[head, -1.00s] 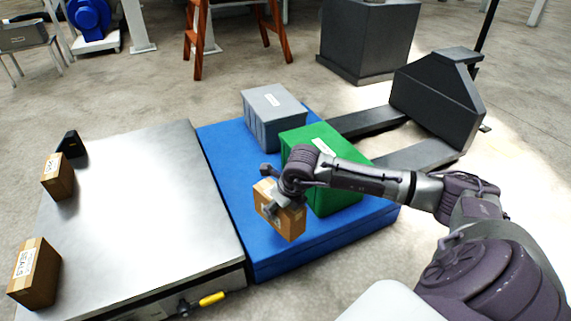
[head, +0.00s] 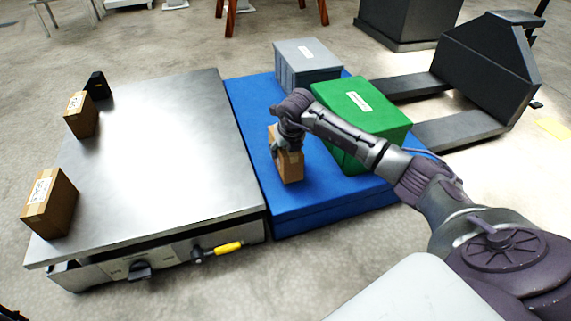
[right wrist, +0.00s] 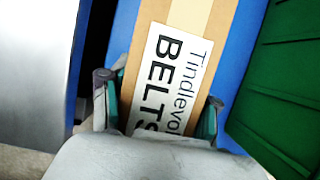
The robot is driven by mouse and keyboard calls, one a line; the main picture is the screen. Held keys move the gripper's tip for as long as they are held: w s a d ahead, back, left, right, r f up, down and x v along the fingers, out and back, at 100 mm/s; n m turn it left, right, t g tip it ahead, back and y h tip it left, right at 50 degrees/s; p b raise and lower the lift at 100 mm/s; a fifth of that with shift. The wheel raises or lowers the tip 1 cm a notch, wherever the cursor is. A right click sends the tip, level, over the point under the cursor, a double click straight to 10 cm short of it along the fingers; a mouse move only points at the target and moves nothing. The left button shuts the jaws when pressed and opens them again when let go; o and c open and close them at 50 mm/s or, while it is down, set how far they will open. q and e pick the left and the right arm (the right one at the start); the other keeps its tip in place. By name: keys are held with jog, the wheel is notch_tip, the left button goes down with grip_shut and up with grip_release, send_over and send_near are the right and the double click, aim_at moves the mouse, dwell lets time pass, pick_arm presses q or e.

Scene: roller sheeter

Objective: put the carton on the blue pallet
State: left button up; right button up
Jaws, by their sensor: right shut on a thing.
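My right gripper (head: 286,146) is shut on a brown carton (head: 291,168) over the front left part of the blue pallet (head: 325,203). The carton looks upright, with its bottom at or very near the pallet top; I cannot tell whether it touches. In the right wrist view the carton (right wrist: 196,22) sits between the two fingers of the gripper (right wrist: 158,112), its white label reading "BELTS". The blue pallet (right wrist: 232,70) shows beside and below it. My left gripper is not in view.
A green crate (head: 362,112) stands on the pallet just right of the carton, and a grey crate (head: 308,65) behind. A metal table (head: 160,160) left of the pallet bears two other cartons (head: 49,203) (head: 81,115) and a black item (head: 97,86). The pallet's front left is clear.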

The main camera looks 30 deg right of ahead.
notch_tip(320, 180, down, 4)
jog(key=b, duration=0.3)
jog(key=shift+r, duration=0.15)
jog(key=o, duration=1.6)
jog(key=shift+o, duration=0.2)
